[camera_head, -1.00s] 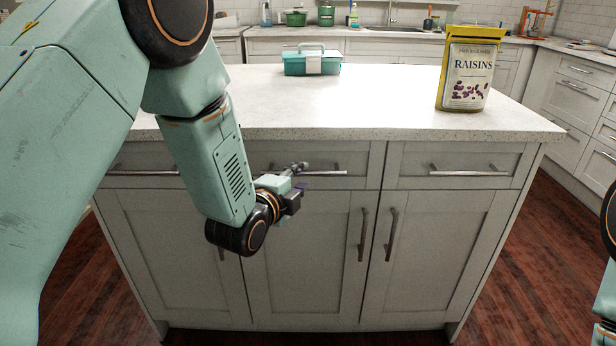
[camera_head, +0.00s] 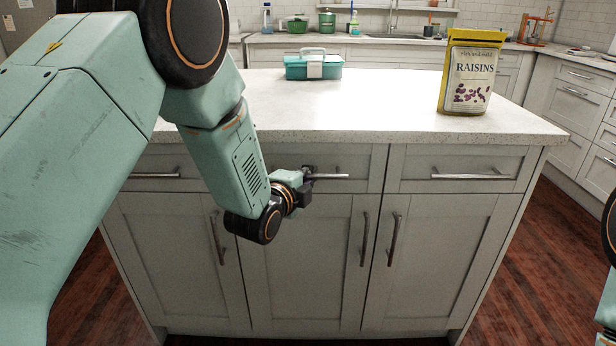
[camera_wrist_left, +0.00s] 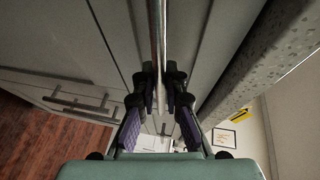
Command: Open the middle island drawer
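The grey island's middle drawer (camera_head: 362,160) sits flush below the white countertop, between a left and a right drawer. Its horizontal metal bar handle (camera_head: 335,176) sticks out to the right of my left gripper (camera_head: 308,177). The gripper covers the handle's left part. In the left wrist view, the fingertips of the left gripper (camera_wrist_left: 161,85) are close together on both sides of the handle bar (camera_wrist_left: 157,40), and appear shut on it. My right gripper is out of view; only part of my right arm shows at the right edge.
The left drawer handle (camera_head: 155,174) and right drawer handle (camera_head: 470,176) flank the middle one. Cabinet doors with upright handles (camera_head: 364,238) lie below. A raisins bag (camera_head: 468,75) and a teal box (camera_head: 313,66) stand on the countertop (camera_head: 385,115). Wooden floor surrounds the island.

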